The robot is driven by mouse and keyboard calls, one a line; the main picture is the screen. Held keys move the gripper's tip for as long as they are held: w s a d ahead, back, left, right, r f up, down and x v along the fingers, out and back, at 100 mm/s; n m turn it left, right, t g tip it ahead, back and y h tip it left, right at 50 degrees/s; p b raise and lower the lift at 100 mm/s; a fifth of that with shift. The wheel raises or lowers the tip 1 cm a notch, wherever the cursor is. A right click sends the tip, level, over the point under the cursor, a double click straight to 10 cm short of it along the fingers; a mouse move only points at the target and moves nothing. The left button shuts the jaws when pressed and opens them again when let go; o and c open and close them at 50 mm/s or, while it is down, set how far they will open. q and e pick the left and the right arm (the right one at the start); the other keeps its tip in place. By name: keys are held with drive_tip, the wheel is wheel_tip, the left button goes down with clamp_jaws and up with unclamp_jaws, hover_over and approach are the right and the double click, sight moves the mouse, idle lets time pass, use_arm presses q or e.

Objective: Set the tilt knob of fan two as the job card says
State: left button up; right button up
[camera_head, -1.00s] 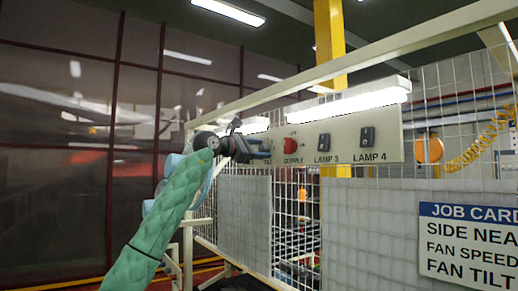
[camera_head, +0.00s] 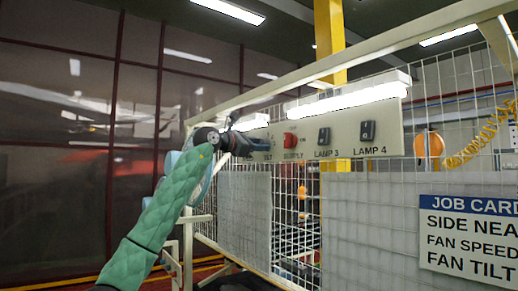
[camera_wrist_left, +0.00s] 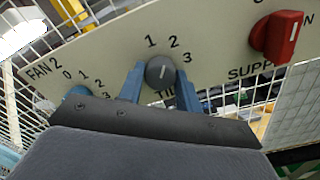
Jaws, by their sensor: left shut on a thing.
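The tilt knob (camera_wrist_left: 160,72) is a round dark grey knob with a white pointer line, marked 1, 2 and 3 around it. Its line points up, between the 1 and the 2 or near the 2; I cannot tell exactly. My left gripper (camera_head: 255,143) is shut on it, with one blue finger on each side. The TILT label below is partly hidden by a finger. A FAN 2 label and a second knob (camera_wrist_left: 79,91), marked 0, 1, 2, are to the left, partly hidden by the gripper. The job card (camera_head: 470,235) is cut off at the right, so its values are hidden.
The pale switch panel (camera_head: 340,150) also bears a red SUPPLY knob (camera_head: 290,140), close to the right of the gripper. Further right are the LAMP 3 switch (camera_head: 324,136) and LAMP 4 switch (camera_head: 368,130). Wire mesh surrounds the panel, with a lit lamp (camera_head: 350,101) above.

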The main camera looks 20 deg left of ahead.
use_arm(q)
drive_tip(key=n+b, duration=0.2)
drive_tip(key=n, duration=0.2)
drive_tip(key=shift+n, duration=0.4)
drive_tip(key=shift+r+n+b, duration=0.15)
drive_tip(key=shift+n+b, duration=0.4)
drive_tip(key=shift+n, duration=0.45)
use_arm(e)
wheel_tip(320, 180, up, 8)
drive_tip(key=w+a, duration=0.1)
drive_tip(key=shift+w+a+r+g, duration=0.15)
drive_tip(key=shift+w+a+g, duration=0.15)
drive_tip(key=shift+w+a, duration=0.1)
use_arm(q)
drive_tip(key=o, duration=1)
drive_tip(key=shift+s+a, duration=0.1)
